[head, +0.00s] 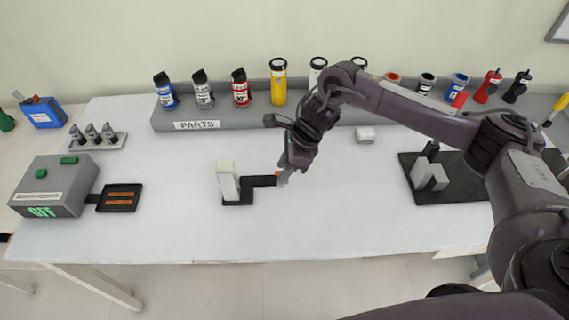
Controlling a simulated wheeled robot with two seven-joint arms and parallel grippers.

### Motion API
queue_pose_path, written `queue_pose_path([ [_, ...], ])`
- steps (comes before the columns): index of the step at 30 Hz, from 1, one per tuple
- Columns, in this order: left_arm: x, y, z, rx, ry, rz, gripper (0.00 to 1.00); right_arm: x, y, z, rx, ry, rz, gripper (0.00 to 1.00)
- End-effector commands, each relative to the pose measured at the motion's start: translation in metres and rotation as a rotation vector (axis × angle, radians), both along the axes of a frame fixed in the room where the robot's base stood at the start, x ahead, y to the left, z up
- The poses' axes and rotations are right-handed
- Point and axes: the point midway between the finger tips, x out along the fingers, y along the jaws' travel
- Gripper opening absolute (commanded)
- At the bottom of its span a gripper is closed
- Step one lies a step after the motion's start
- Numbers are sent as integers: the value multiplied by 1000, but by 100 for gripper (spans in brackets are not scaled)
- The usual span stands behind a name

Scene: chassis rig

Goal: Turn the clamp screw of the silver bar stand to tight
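A pale upright bar (226,178) stands in a low black base (240,200) near the middle of the table; this looks like the bar stand. A black arm of the base reaches right toward my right gripper (283,179). A small orange-red piece (278,174), possibly the clamp screw, shows right at the fingertips. My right gripper comes down from the upper right, its tips at or just beside that piece. Whether it touches or grips the piece is too small to tell, and the wrist hides part of the area. My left gripper is not in view.
A grey PARTS shelf (195,125) with several cans runs along the back. A grey box reading OFF (52,190) with a dark plate (120,198) stands at left. A dark mat (460,190) with grey blocks lies at right. The table front is clear.

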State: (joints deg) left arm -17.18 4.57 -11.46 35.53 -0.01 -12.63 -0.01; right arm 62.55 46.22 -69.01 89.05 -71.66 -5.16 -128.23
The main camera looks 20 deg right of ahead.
Motion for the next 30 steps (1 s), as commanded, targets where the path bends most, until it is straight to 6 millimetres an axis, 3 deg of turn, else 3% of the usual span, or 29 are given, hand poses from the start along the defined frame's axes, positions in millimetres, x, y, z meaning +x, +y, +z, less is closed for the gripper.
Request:
queue_pose_path([
  [4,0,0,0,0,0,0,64,0,0,0,0,0,0,31],
  [12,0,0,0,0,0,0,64,0,0,0,0,-1,-1,0],
  [23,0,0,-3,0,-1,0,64,0,0,0,0,-2,-30,0],
  [30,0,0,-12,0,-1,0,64,-1,1,-1,2,-3,-154,0],
])
